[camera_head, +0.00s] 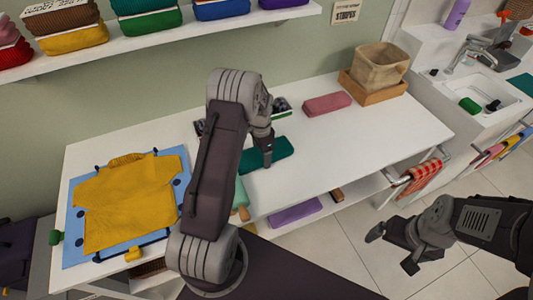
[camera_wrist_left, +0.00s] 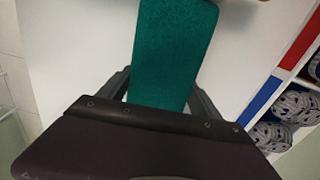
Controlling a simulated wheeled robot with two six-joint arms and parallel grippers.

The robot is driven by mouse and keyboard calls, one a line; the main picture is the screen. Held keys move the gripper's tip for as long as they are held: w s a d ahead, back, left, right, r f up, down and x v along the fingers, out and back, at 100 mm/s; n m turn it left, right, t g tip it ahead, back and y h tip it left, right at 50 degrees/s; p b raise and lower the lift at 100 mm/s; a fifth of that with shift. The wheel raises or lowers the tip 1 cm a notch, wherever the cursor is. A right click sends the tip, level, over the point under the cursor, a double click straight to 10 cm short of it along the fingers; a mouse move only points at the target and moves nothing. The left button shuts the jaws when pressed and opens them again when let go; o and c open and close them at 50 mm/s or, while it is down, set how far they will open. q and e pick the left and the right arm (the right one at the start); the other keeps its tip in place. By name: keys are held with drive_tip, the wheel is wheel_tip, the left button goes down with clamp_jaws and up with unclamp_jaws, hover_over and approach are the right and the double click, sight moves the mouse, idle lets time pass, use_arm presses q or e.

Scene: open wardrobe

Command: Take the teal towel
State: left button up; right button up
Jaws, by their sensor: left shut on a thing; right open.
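The teal towel (camera_head: 287,152) lies folded on the white table, in the middle of the head view. It is a flat, long block. My left gripper (camera_head: 266,158) points down at the towel and is shut on it. In the left wrist view, the towel (camera_wrist_left: 170,55) runs between the two fingers of the left gripper (camera_wrist_left: 160,98). My left arm covers part of the table behind it. My right gripper (camera_head: 391,250) is open and empty over the floor at the lower right, apart from the table.
A pink folded towel (camera_head: 327,103) and a beige basket (camera_head: 380,66) stand further right on the table (camera_head: 365,135). A yellow shirt (camera_head: 130,200) lies on a blue board (camera_head: 75,237) at left. A shelf (camera_head: 190,32) with folded towels hangs above.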

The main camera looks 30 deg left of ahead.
use_arm(q)
drive_tip(key=shift+r+p, duration=1.65)
drive_tip(key=shift+r, duration=0.25)
drive_tip(key=shift+c, duration=0.5)
wheel_tip(320, 180, up, 3)
drive_tip(key=p, duration=0.3)
drive_tip(key=shift+r, duration=0.2)
drive_tip(key=shift+s+f, duration=0.1)
